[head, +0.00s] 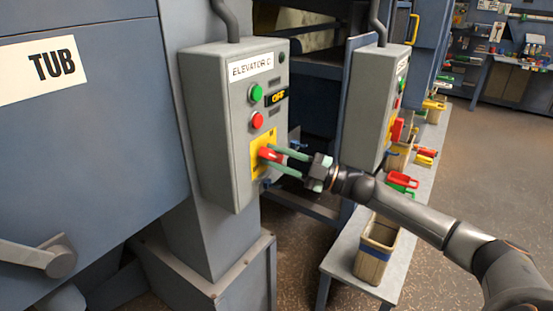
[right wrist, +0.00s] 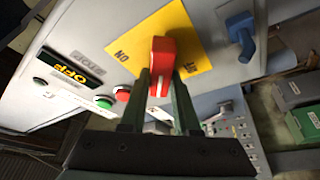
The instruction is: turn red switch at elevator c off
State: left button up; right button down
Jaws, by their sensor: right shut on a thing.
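The elevator C control box (head: 222,120) is grey, with a label reading "ELEVATOR C". The red switch (head: 266,154) sits on a yellow plate (head: 256,166) low on the box's front. My right gripper (head: 272,162) has its two green fingers on either side of the switch and is shut on it. In the right wrist view, the red switch (right wrist: 162,62) shows between the fingertips, against the yellow plate (right wrist: 185,22) with "NO" lettering beside it. A small display (head: 276,97) above reads "OFF". My left gripper is not in view.
A green button (head: 256,93) and a red button (head: 257,120) sit above the switch. A second grey control box (head: 372,110) stands to the right. A bench (head: 345,262) holds a tan bin (head: 376,247) and coloured containers. A blue panel marked "TUB" (head: 90,120) fills the left.

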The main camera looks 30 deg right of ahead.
jog(key=n+g, duration=0.2)
jog(key=n, duration=0.2)
jog(key=shift+a+f+n+g+h+p, duration=0.15)
jog(key=shift+n+g, duration=0.15)
jog(key=shift+n, duration=0.7)
jog(key=shift+d+n+g+h+p, duration=0.15)
jog(key=shift+n+g, duration=0.15)
jog(key=shift+n, duration=0.7)
jog(key=c, duration=0.6)
grip_release()
jog(key=shift+a, duration=0.1)
jog(key=shift+c, duration=0.2)
jog(key=shift+s, duration=0.1)
